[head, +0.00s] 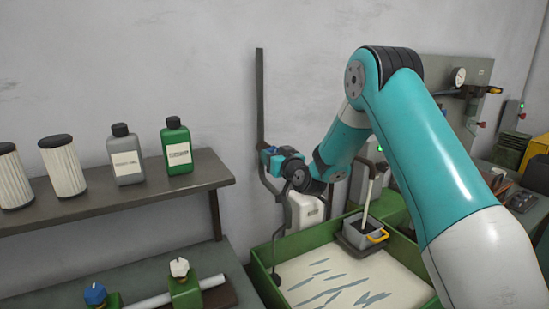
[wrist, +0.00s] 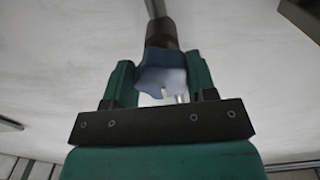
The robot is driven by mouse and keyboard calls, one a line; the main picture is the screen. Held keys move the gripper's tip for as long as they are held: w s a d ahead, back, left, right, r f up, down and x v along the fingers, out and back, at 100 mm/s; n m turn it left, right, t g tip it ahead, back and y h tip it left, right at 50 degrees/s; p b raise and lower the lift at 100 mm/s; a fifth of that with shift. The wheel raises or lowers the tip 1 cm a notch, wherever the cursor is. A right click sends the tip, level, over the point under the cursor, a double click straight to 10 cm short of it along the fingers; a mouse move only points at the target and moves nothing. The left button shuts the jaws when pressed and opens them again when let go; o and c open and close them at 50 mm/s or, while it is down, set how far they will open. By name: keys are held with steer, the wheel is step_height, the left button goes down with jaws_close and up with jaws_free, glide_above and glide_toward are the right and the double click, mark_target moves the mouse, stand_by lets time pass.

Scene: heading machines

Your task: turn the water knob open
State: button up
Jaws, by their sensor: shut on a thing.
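A pale blue, lobed knob (wrist: 165,75) sits at the end of a dark brown fitting in the wrist view. My gripper (wrist: 159,66) is shut on it, one green finger at each side. In the head view my gripper (head: 272,157) is at the wall, beside a dark upright pipe (head: 260,95). The knob is mostly hidden there by my wrist, and its turn angle cannot be told.
A green-rimmed tray (head: 262,273) with a grey box (head: 363,232) stands below my arm. A shelf (head: 110,208) with bottles and ribbed filters is at left. Below it, a blue knob (head: 95,293) and a white knob (head: 179,267) sit on a bench pipe.

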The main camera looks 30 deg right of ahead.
steer(key=m+b, duration=0.1)
steer(key=m, duration=0.3)
steer(key=m+b, duration=0.1)
steer(key=m, duration=0.3)
steer(key=shift+m, duration=0.3)
steer(key=m, duration=0.4)
steer(key=shift+m+p, duration=0.8)
steer(key=shift+m, duration=1.5)
steer(key=o, duration=0.9)
steer(key=shift+a, duration=0.1)
